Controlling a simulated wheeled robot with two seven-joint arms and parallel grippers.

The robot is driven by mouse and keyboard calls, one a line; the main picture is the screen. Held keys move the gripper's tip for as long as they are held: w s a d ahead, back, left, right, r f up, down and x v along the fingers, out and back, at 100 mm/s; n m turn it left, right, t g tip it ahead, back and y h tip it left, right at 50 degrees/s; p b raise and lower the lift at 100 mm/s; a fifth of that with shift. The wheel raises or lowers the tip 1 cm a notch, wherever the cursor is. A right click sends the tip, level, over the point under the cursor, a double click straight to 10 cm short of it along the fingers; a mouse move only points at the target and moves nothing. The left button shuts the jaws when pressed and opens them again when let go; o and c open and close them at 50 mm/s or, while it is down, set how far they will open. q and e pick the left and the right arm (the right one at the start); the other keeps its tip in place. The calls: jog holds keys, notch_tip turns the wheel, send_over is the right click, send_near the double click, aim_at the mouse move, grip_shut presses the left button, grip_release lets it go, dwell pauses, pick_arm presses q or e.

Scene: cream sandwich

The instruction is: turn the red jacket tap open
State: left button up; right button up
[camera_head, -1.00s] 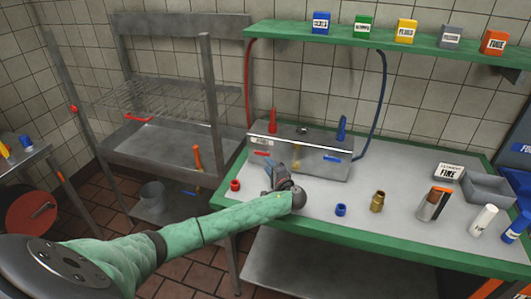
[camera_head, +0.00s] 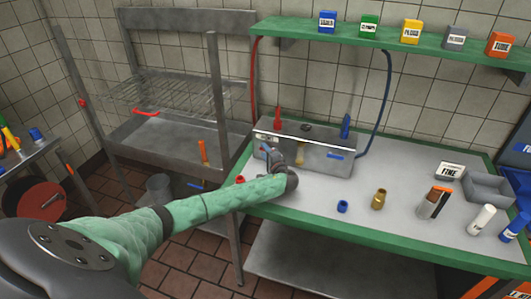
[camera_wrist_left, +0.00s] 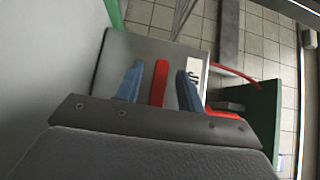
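The grey metal box (camera_head: 320,157) on the green-edged bench has a red upright handle (camera_head: 277,117) and a blue one (camera_head: 345,126) on top. A blue lever (camera_head: 336,156) sits on its front. My left gripper (camera_head: 267,152) is at the left of the box's front and hides the red lever there in the head view. In the left wrist view, a red bar (camera_wrist_left: 159,83), likely that lever, stands between the two blue fingers of my left gripper (camera_wrist_left: 158,88). Gaps show on both sides, so the fingers are open around it. My right gripper is out of view.
On the bench are a red ring (camera_head: 240,180), a blue ring (camera_head: 342,206), a brass fitting (camera_head: 379,199) and a grey tray (camera_head: 488,188). A green shelf (camera_head: 400,41) with boxes hangs above. A steel rack (camera_head: 165,142) stands left.

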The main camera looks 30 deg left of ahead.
pick_arm(q)
grip_shut()
